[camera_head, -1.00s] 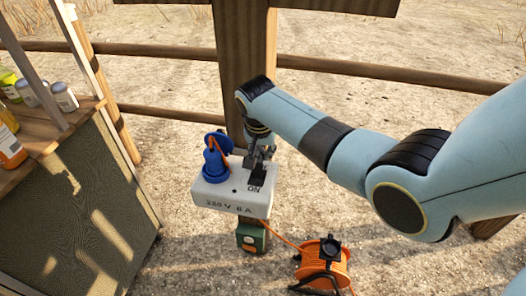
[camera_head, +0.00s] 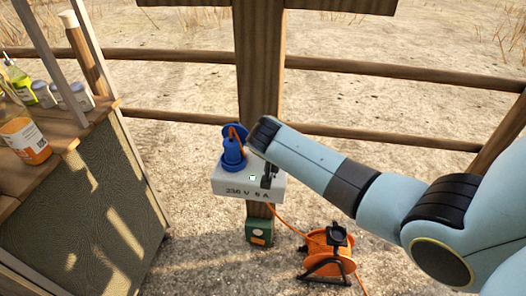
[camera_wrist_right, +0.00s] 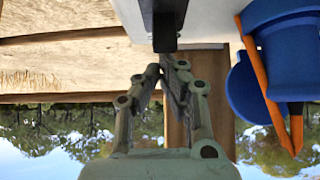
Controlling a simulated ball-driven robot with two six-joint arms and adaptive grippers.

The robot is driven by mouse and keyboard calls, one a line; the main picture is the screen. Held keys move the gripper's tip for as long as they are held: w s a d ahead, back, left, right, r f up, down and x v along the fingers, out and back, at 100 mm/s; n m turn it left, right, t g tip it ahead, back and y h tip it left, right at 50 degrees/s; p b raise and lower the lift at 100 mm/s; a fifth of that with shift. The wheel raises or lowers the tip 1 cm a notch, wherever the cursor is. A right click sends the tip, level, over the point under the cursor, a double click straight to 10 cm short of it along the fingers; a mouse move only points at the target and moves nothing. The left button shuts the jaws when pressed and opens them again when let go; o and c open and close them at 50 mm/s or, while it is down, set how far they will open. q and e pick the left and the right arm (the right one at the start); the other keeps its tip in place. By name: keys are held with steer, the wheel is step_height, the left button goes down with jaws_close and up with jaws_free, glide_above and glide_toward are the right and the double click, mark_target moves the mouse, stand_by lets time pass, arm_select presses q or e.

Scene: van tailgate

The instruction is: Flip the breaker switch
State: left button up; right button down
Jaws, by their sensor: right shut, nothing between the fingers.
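The grey breaker box (camera_head: 232,187), marked 230 V 6 A, is fixed on a wooden post. The black switch lever (camera_wrist_right: 166,30) juts from the box in the right wrist view. In the head view, the dark shapes of lever and gripper overlap at the box's right side. My right gripper (camera_wrist_right: 168,78) is shut and empty, its fingertips close to the lever's end. I cannot tell whether they touch. My left gripper is not in view.
A green box (camera_head: 258,230) and an orange cable reel (camera_head: 330,255) are below. A wooden counter (camera_head: 75,125) with bottles stands at left.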

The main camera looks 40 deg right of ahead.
steer(key=shift+a+r, duration=0.15)
steer(key=shift+a, duration=0.05)
steer(key=shift+d, duration=0.1)
steer(key=shift+w+d+p, duration=0.1)
steer(key=shift+d+p, duration=0.2)
steer(key=shift+d, duration=0.05)
steer(key=shift+a+r, duration=0.15)
steer(key=shift+a+r+p, duration=0.1)
steer(key=shift+r+p, duration=0.2)
steer(key=shift+p, duration=0.05)
steer(key=shift+r+p, duration=0.25)
steer(key=shift+p, duration=0.05)
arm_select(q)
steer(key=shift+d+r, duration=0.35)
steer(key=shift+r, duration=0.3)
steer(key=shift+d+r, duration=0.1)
